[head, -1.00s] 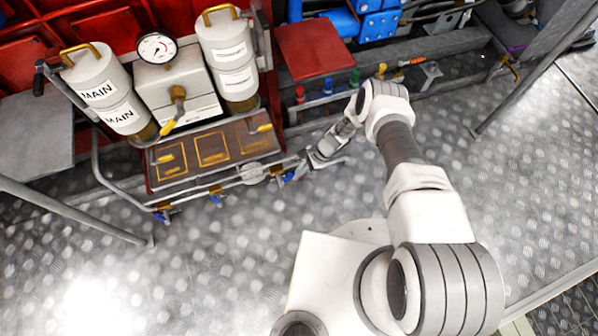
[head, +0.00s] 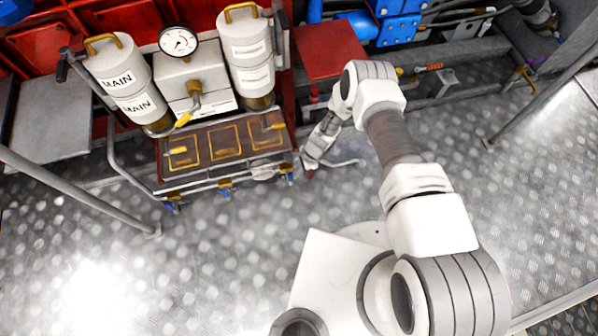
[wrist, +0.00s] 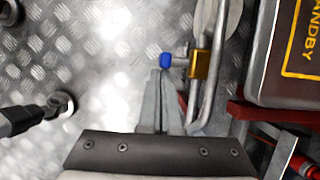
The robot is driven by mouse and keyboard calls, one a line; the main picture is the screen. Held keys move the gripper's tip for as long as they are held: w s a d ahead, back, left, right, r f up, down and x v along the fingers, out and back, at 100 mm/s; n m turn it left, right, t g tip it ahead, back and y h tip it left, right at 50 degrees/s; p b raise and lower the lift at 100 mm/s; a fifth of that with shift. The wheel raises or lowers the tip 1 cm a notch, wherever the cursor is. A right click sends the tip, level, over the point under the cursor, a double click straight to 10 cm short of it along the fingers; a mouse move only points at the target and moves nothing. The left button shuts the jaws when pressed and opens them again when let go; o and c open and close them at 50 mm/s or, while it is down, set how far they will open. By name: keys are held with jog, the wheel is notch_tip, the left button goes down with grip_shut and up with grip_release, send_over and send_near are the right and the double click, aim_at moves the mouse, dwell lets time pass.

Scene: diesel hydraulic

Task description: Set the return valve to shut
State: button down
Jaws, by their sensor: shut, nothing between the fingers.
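Small brass valves with blue handles sit along the pipe at the panel's front edge, at its left (head: 172,206), middle (head: 225,190) and right (head: 291,178). No readable label shows which is the return valve. In the wrist view a blue handle end (wrist: 166,60) sticks out from a brass valve body (wrist: 201,66) on a grey pipe. My gripper (head: 308,168) is low beside the right end of the panel. In the wrist view my gripper (wrist: 160,74) is shut and empty, its tips just below the blue handle end; I cannot tell whether they touch.
The brown panel (head: 232,142) carries yellow levers and outlined plates, one reading STANDBY in the wrist view (wrist: 300,45). Behind it stand a white MAIN canister (head: 125,80), a second canister (head: 250,60) and a gauge (head: 178,42). Grey pipes run close to my fingers. The metal floor (head: 230,255) in front is clear.

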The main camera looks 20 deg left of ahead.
dwell(0.4)
jog(key=w+d+f+p+v, duration=0.1)
jog(key=d+p+v, duration=0.1)
jog(key=v, duration=0.9)
jog(key=shift+d+r, duration=0.15)
jog(key=shift+r, duration=0.05)
